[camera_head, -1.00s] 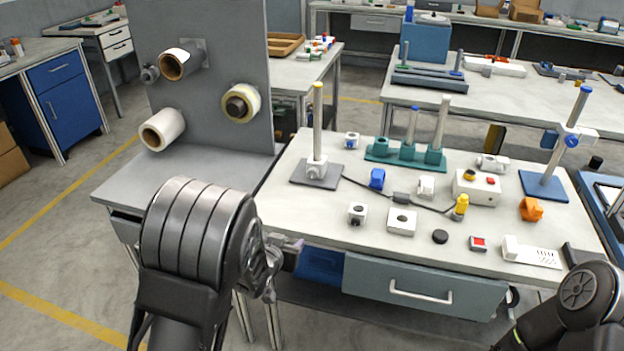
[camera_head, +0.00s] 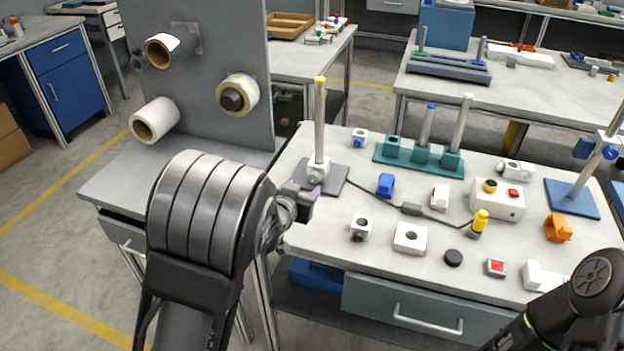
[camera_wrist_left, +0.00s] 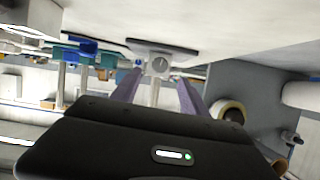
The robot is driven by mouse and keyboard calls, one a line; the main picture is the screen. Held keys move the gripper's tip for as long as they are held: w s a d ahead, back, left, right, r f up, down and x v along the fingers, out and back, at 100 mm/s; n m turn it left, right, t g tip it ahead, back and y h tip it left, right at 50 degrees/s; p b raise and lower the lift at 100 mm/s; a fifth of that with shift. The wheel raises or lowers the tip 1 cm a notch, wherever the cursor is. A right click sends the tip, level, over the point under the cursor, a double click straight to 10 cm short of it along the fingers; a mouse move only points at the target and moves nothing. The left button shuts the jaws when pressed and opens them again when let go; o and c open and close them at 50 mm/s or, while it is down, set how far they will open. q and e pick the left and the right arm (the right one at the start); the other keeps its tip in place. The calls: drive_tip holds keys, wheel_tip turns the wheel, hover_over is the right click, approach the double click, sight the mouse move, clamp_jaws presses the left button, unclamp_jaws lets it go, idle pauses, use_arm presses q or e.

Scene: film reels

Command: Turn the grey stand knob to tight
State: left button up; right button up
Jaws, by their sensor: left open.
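The grey stand (camera_head: 330,178) is on the left part of the white workbench. It has a flat grey base and an upright metal post (camera_head: 319,120) with a yellow top. A white block with a round grey knob (camera_head: 315,178) sits low on the post. My left gripper (camera_head: 303,196) is in front of the stand, its tips close to the knob and partly overlapping the base in view. In the left wrist view the picture is upside down; the knob (camera_wrist_left: 160,66) shows ahead between the open, empty fingers (camera_wrist_left: 157,84). I cannot tell whether they touch it. My right gripper is out of view.
A grey upright panel (camera_head: 228,60) with film reels stands left of the bench. A black cable runs from near the stand to a yellow-topped plug (camera_head: 480,222). A blue clamp piece (camera_head: 385,185), white blocks and a teal stand (camera_head: 420,160) are to the right.

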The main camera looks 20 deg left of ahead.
sight(313, 179)
use_arm(q)
drive_tip(key=shift+x, duration=3.95)
clamp_jaws()
